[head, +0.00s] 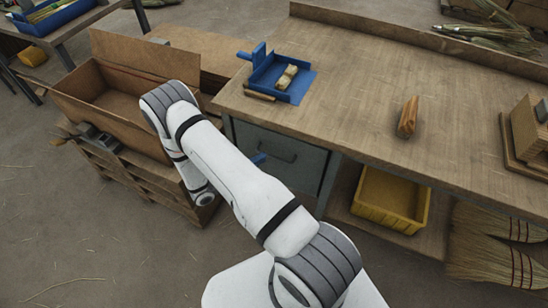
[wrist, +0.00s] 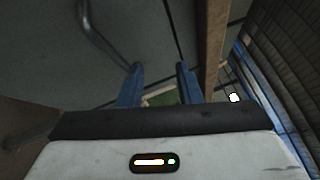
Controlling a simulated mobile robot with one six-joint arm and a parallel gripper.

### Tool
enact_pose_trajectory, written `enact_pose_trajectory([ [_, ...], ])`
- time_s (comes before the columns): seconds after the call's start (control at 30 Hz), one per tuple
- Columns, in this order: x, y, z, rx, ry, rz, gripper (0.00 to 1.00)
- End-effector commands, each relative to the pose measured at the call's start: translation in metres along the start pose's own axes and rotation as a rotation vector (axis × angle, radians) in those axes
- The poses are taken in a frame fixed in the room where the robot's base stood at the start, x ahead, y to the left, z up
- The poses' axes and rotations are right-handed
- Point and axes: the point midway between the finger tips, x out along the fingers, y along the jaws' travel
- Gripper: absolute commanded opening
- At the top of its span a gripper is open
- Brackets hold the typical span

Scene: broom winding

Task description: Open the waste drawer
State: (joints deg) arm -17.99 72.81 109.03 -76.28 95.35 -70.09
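The waste drawer is the grey front (head: 270,152) under the left end of the workbench. It looks shut in the head view. Its dark bar handle (head: 278,154) runs across the front. In the wrist view a curved grey handle (wrist: 100,38) stands at the upper left, ahead of and left of my fingers. My gripper (wrist: 160,68) has two blue fingers spread apart with no object held between them. In the head view only a blue fingertip (head: 258,158) shows beside my arm, close to the drawer front; my arm hides the rest.
A yellow bin (head: 390,200) sits on the lower shelf. An open wooden crate (head: 75,90) stands left. Floor in front is mostly clear.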

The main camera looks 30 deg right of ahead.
Motion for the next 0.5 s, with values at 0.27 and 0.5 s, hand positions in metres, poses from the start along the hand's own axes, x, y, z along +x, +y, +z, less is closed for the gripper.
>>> enact_pose_trajectory([
  [0.27,-0.013,0.051,-0.016,-0.2,-0.184,-0.04,0.32],
  [0.5,0.008,0.053,-0.013,-0.216,-0.195,-0.044,0.32],
])
